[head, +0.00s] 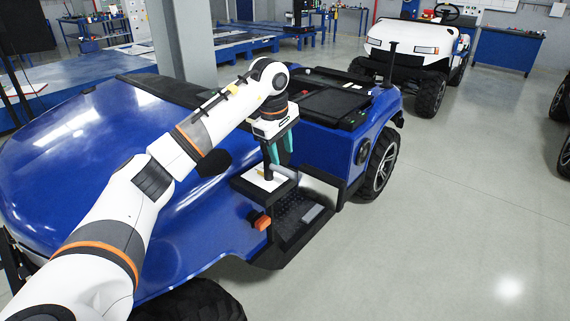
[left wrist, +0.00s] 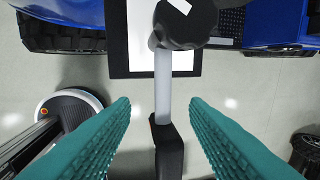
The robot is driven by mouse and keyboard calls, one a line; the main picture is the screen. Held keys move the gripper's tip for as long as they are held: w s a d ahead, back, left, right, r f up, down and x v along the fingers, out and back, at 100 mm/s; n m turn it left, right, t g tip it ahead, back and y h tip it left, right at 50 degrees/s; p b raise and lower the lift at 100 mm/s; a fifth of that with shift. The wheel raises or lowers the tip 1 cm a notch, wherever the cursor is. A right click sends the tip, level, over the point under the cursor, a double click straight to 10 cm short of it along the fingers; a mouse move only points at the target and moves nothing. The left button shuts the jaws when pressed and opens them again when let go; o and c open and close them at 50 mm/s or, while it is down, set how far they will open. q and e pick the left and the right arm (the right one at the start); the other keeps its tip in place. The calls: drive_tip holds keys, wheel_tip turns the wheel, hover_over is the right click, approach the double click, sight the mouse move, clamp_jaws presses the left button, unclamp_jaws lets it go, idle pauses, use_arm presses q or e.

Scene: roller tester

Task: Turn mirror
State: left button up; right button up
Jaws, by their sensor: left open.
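My left gripper (head: 281,162) points down beside the blue vehicle (head: 75,165), its teal fingers apart. In the left wrist view, the open fingers (left wrist: 160,103) lie on either side of a grey rod (left wrist: 163,95) with a black end block (left wrist: 168,150). The rod comes from a round black joint (left wrist: 184,26) over a white panel with a black frame (left wrist: 190,70). The grey rod (head: 284,173) also shows below the fingers in the head view. This looks like the mirror assembly, but I cannot tell its reflecting face. No contact with the fingers is visible. My right gripper is out of view.
The vehicle's black footwell (head: 296,218) and an orange part (head: 262,222) lie just below. A grey pillar (head: 182,40) stands behind the vehicle. A white cart (head: 408,40) stands at the back right.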

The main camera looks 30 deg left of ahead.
sight(286, 170)
use_arm(q)
drive_tip(key=f, duration=0.1)
drive_tip(key=w+f, duration=0.1)
drive_tip(key=f, duration=0.1)
drive_tip(key=shift+f, duration=0.3)
drive_tip(key=shift+w+f+p, duration=0.2)
drive_tip(key=shift+f+p, duration=0.15)
drive_tip(key=shift+f, duration=0.9)
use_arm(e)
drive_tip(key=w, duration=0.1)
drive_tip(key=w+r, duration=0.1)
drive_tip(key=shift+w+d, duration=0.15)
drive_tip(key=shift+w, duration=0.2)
use_arm(q)
drive_tip(key=shift+w, duration=0.1)
drive_tip(key=shift+c, duration=0.5)
clamp_jaws()
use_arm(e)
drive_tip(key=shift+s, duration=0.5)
